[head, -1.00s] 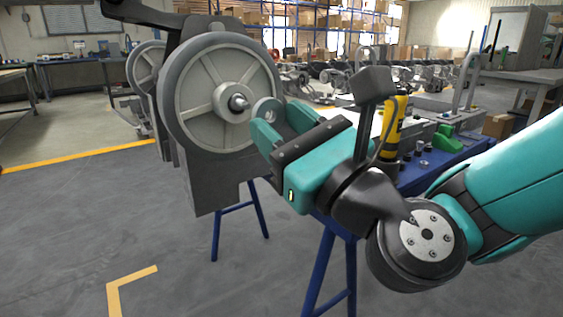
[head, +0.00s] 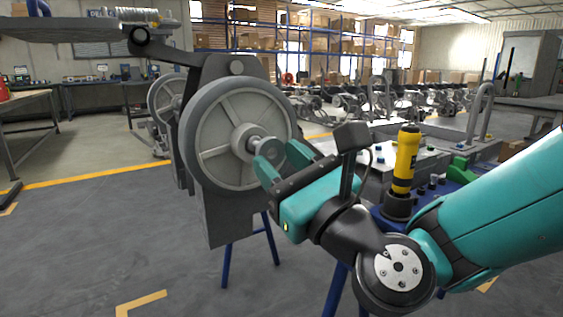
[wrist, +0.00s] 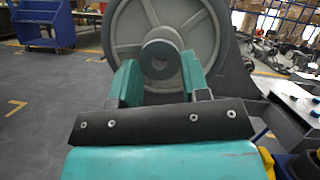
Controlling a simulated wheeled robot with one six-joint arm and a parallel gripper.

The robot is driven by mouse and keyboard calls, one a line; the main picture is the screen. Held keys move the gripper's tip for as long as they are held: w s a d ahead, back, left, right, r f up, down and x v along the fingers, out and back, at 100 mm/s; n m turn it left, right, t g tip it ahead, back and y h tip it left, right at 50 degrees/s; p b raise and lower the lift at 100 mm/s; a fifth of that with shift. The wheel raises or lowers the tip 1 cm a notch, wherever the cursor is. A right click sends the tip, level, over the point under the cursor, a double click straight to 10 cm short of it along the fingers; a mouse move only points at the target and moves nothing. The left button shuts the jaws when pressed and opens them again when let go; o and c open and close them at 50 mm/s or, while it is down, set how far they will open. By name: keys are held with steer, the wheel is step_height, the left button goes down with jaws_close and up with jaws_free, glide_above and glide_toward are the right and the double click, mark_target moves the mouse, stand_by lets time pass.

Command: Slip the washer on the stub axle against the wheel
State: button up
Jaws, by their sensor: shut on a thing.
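The grey spoked wheel (head: 212,160) stands upright on the dark chassis, with the stub axle (head: 254,142) sticking out of its hub towards my gripper. My gripper (head: 283,153) is at the hub's right, its teal fingers shut on a grey washer (head: 270,147). In the wrist view, the washer (wrist: 160,49) is a dark ring upright between the fingertips, in front of the wheel (wrist: 126,24) and roughly over its hub. The washer is very near the axle's end in the head view. I cannot tell whether the axle tip is inside the hole.
The chassis block (head: 228,222) is below the wheel on blue trestle legs (head: 255,250). A yellow-and-black tool (head: 404,165) stands upright on a blue bench right of my gripper. More chassis stand in rows behind. The floor at the left is open.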

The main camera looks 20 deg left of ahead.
steer(key=shift+w+a+p, duration=0.55)
steer(key=shift+a+p, duration=0.1)
steer(key=shift+p, duration=0.1)
stand_by(0.8)
steer(key=shift+w+a+p, duration=0.8)
steer(key=shift+a+p, duration=0.15)
steer(key=shift+p, duration=0.1)
steer(key=o, duration=1)
steer(key=shift+o, duration=0.2)
steer(key=b+v, duration=1.6)
steer(key=v, duration=0.1)
steer(key=shift+d, duration=0.2)
